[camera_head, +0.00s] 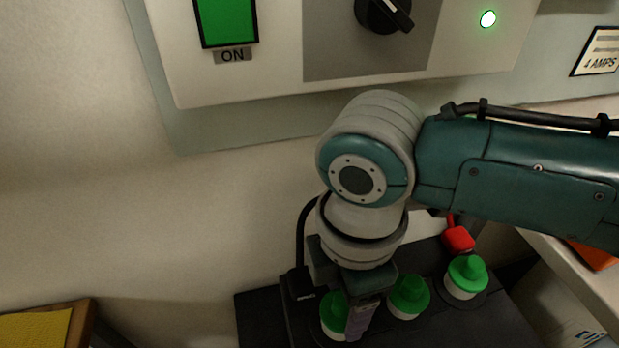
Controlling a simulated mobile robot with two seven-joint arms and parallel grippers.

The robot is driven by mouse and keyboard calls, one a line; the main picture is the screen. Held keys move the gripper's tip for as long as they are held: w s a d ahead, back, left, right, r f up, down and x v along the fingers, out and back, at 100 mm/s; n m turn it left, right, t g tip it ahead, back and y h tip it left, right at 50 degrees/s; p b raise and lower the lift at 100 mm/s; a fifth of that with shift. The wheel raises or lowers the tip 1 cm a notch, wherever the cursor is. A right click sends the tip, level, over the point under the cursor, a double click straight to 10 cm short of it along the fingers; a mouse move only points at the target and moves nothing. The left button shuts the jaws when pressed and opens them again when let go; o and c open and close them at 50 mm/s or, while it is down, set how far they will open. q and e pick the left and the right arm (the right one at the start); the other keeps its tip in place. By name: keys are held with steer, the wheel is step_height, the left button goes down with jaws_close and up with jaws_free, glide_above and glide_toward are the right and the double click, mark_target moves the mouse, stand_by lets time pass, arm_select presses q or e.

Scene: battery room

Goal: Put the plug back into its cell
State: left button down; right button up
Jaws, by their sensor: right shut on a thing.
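A black battery (255,310) stands at the bottom of the view. Three green plugs with pale lower rings show in a row along its top: one at the left (333,313), one in the middle (408,297) and one at the right (466,275). My right gripper (352,322) points down over the battery, shut on the left green plug. A grey finger covers that plug's right side. The plug's lower end is partly cut off by the picture edge, so I cannot tell whether it sits in its cell. My left gripper is not in view.
A red terminal cover (458,238) sits at the battery's back. A charger panel (240,80) with a green ON switch, a black knob (384,14) and a lit lamp hangs above. A wooden-edged yellow item (40,328) lies at lower left, a pale ledge (575,275) at right.

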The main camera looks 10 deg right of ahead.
stand_by(0.8)
steer(key=o, duration=1.4)
steer(key=shift+r+p, duration=0.95)
steer(key=shift+p, duration=0.3)
step_height(320, 180, up, 5)
steer(key=p, duration=0.5)
steer(key=shift+r+p, duration=0.1)
steer(key=shift+p, duration=0.25)
